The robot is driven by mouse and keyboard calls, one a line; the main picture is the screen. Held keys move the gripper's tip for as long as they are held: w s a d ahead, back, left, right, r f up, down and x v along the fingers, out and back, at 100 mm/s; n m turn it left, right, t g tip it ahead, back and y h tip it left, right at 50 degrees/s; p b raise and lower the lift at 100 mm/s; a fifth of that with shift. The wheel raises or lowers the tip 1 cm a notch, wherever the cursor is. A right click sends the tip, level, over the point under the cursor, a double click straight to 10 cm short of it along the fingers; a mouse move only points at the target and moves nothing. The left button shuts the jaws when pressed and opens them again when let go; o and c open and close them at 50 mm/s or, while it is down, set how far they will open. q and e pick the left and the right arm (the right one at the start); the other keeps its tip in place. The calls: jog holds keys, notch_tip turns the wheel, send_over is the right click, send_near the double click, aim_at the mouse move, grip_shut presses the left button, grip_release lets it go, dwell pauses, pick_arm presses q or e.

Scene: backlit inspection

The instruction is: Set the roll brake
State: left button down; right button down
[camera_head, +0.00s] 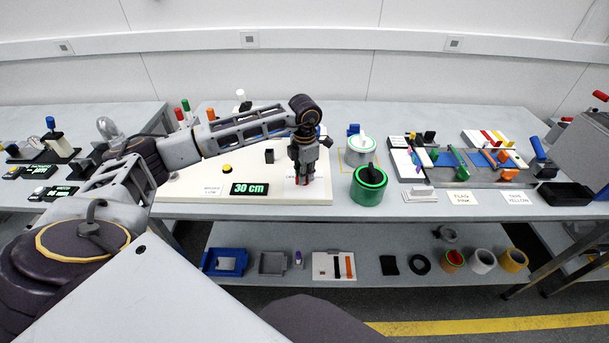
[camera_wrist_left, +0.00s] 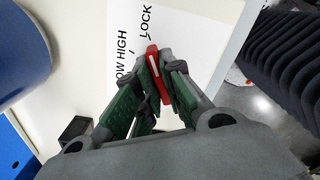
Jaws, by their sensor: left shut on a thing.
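My left gripper (camera_head: 302,180) points down at the front right part of a white board on the table. In the left wrist view my left gripper (camera_wrist_left: 155,85) is shut on a red lever (camera_wrist_left: 153,62) with a pale line along it. A printed label (camera_wrist_left: 125,45) reading "LOW HIGH" and "LOCK" lies beside the lever. In the head view only a bit of red shows at the fingertips. The lever's base is hidden by the fingers. My right gripper is not in view.
A green canister (camera_head: 368,187) and a grey-white canister (camera_head: 359,152) stand close to the right of my left gripper. Coloured parts in trays (camera_head: 440,163) lie farther right.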

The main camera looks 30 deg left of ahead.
pick_arm(q)
jog(key=c, duration=1.5)
grip_release()
jog(key=shift+c, duration=0.2)
notch_tip(320, 180, up, 12)
